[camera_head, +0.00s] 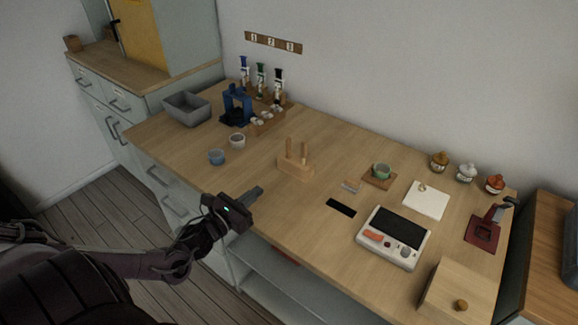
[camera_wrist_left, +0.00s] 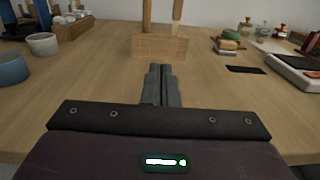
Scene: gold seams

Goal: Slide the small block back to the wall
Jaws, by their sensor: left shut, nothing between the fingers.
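A small wooden block (camera_head: 295,169) with upright wooden sticks stands near the middle of the worktop, well away from the white wall (camera_head: 390,80). It also shows straight ahead in the left wrist view (camera_wrist_left: 158,48). My left gripper (camera_head: 258,191) is shut and empty over the front edge of the worktop, pointing at the block. In the left wrist view its closed fingertips (camera_wrist_left: 160,70) appear just in front of the block's base, apart from it in the head view. A smaller tan and grey piece (camera_head: 351,186) lies to the right. My right gripper is not in view.
Two cups, blue (camera_head: 216,157) and white (camera_head: 237,140), stand left of the block. A blue stand (camera_head: 236,105) and grey bin (camera_head: 187,108) are at the back left. A black strip (camera_head: 341,208) and a scale (camera_head: 394,238) lie to the right. Worktop behind the block looks clear.

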